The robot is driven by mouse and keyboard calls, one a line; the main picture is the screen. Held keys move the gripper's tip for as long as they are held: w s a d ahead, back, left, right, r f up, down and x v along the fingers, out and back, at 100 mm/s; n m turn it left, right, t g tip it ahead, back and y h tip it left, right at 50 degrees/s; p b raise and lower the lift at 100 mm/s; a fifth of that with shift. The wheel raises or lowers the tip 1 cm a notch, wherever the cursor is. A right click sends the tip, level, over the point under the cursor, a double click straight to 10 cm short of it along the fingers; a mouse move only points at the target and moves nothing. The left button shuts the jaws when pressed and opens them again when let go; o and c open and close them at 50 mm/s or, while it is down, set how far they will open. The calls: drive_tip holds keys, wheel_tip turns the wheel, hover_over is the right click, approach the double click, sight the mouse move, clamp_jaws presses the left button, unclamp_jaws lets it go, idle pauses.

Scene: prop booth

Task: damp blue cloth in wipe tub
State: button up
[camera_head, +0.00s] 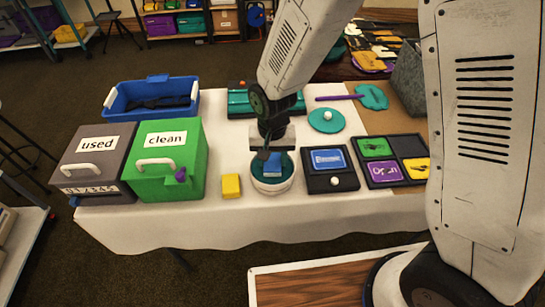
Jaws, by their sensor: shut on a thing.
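The wipe tub (271,188) is a round white tub with a dark band, standing near the front edge of the white-covered table. A small blue cloth (272,167) shows at the mouth of the tub. My gripper (268,156) points down over the tub and is shut on the blue cloth. The cloth's lower part is at or inside the rim; I cannot tell whether it touches the bottom. The fingertips are small and partly hidden by the wrist.
A yellow block (231,186) stands close left of the tub, and a black tray with a blue card (328,159) close right. Grey "used" (92,170) and green "clean" (163,172) boxes stand left. A card tray (367,178) lies further right. A teal disc (327,127) lies behind.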

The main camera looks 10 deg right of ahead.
sight(272, 160)
idle(0.4)
drive_tip(key=shift+r, duration=3.5)
